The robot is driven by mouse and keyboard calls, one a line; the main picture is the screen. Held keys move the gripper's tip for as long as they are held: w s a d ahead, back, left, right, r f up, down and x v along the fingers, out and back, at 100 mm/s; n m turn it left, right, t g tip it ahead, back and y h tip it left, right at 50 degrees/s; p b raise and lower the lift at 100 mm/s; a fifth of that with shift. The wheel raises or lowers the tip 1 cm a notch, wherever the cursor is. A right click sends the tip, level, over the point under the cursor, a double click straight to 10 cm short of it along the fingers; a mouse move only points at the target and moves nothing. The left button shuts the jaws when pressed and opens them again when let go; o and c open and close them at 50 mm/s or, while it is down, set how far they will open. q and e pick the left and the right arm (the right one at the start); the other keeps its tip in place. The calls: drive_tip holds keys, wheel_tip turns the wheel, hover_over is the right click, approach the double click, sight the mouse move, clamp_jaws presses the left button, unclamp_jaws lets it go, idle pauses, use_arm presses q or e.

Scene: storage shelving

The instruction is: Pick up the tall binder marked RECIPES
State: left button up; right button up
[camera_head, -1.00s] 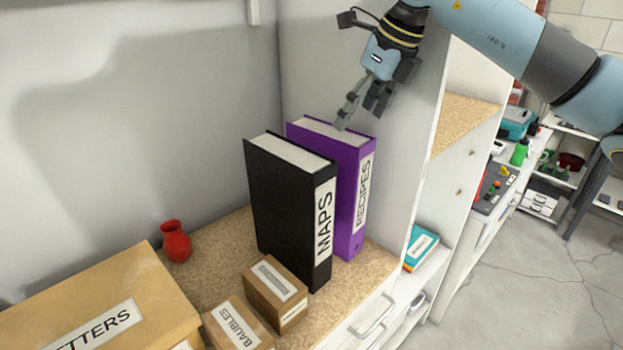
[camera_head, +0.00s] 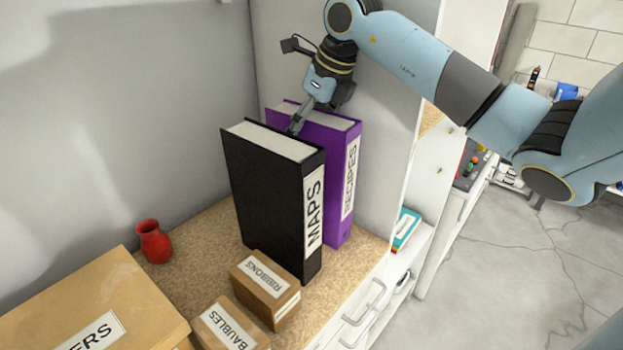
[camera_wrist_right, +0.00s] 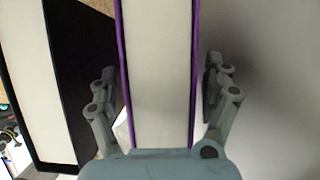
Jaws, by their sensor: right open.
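The tall purple binder marked RECIPES (camera_head: 347,185) stands upright on the shelf, just right of and behind the black binder marked MAPS (camera_head: 270,190). My right gripper (camera_head: 297,126) is above and at the top of the purple binder. In the right wrist view the open fingers (camera_wrist_right: 160,90) lie on either side of the purple binder's top (camera_wrist_right: 157,70), with a gap on each side. The left finger is in the space toward the black binder (camera_wrist_right: 55,90). The purple binder's lower left part is hidden behind the black one. My left gripper is not in view.
A shelf side wall (camera_head: 388,140) rises close to the right of the purple binder. A red vase (camera_head: 154,242), small boxes marked RIBBONS (camera_head: 264,284) and BAUBLES (camera_head: 226,326), and a larger box (camera_head: 95,300) stand at the left and front.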

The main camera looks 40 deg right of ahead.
drive_tip(key=shift+b+x, duration=0.3)
drive_tip(key=shift+x, duration=0.7)
drive_tip(key=shift+f, duration=0.1)
drive_tip(key=c, duration=1.7)
